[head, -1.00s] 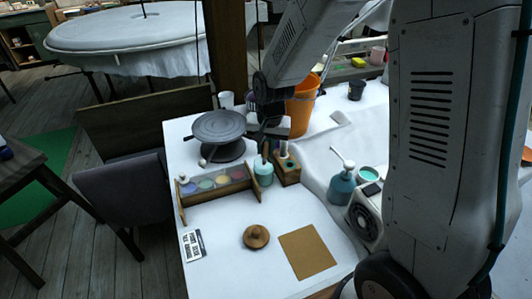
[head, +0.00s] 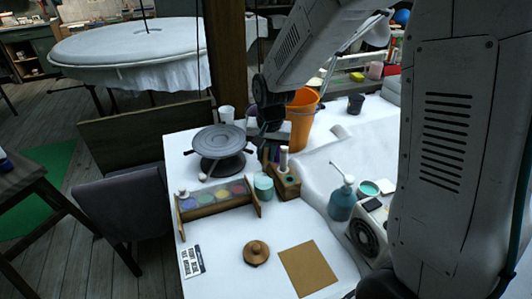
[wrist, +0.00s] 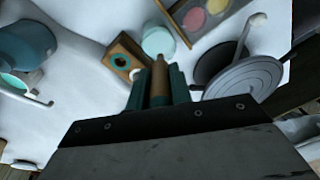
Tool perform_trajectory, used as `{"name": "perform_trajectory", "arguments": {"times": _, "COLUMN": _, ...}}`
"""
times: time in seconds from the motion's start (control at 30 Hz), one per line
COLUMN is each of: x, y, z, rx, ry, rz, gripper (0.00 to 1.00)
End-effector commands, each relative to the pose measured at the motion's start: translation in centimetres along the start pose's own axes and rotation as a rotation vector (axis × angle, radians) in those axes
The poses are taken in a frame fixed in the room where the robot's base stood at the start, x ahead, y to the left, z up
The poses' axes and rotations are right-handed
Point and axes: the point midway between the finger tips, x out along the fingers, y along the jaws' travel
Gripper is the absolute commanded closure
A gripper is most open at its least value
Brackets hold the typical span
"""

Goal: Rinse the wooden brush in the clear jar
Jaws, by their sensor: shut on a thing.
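My gripper (wrist: 158,88) is shut on the wooden brush (wrist: 159,74), whose brown handle shows between the teal fingers in the wrist view. In the head view my gripper (head: 270,150) hangs above the wooden holder (head: 288,190), and the brush is hard to make out. The brush's lower end is hidden. A small jar (head: 263,188) with pale teal contents stands just left of the holder; it looks like the task's jar. It also shows in the wrist view (wrist: 158,41), just beyond the brush. I cannot tell the brush's height above it.
A paint rack (head: 215,200) stands left of the jar, with a grey turntable (head: 218,142) behind it. A blue pump bottle (head: 342,203) stands to the right, and an orange bucket (head: 302,118) behind. A wooden lid (head: 256,252) and brown sheet (head: 308,268) lie in front.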

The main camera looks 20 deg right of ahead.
Motion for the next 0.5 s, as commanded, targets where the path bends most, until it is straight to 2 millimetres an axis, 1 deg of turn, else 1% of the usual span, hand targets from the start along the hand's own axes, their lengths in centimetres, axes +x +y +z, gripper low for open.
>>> {"name": "perform_trajectory", "arguments": {"times": 0.33, "x": -0.2, "y": 0.0, "z": 0.0, "rx": 0.000, "ry": 0.001, "rz": 0.000, "gripper": 1.00}}
{"name": "perform_trajectory", "arguments": {"times": 0.5, "x": -1.3, "y": -0.1, "z": -0.2, "rx": 0.000, "ry": 0.001, "rz": -0.001, "gripper": 1.00}}
